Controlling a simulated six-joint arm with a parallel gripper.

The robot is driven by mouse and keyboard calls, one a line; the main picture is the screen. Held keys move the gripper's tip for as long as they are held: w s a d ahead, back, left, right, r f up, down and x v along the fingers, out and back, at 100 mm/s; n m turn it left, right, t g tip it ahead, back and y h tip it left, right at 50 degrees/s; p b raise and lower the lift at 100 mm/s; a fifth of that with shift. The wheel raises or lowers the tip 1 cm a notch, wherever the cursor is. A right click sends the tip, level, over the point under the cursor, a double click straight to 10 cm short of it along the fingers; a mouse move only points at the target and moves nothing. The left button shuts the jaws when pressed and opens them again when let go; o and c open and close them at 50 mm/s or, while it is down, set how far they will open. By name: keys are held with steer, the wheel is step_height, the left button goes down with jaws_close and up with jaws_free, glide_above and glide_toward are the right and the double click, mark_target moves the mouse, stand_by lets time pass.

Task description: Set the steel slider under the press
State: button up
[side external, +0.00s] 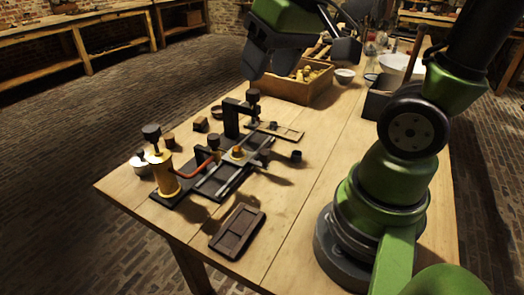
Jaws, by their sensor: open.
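A black C-shaped press (231,118) with a dark knob on top stands near the middle of the table. A flat plate (287,132) with a slot lies at its foot, pointing right. A dark track (218,182) with greyish inserts lies in front of it. I cannot tell for sure which piece is the steel slider. My gripper (265,72) is dark and hangs above and behind the press, in front of the wooden crate in the picture. It is open and clear of the press, and I see nothing held in it.
A brass cylinder (164,174) with a black knob and a red lever (194,168) stand left of the track. A dark tray (238,231) lies near the front edge. A small black cup (296,156) sits to the right. A filled wooden crate (292,91) stands behind.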

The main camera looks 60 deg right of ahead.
steer(key=w+d+f+g, duration=0.2)
steer(key=w+d+f, duration=0.1)
steer(key=d+f, duration=0.15)
steer(key=n+g, duration=0.1)
steer(key=g, duration=0.2)
glide_above(265, 152)
steer(key=shift+h, duration=0.3)
step_height(265, 152, down, 10)
steer(key=shift+r, duration=0.2)
step_height(265, 152, down, 9)
steer(key=shift+f, duration=0.2)
steer(key=shift+c, duration=0.3)
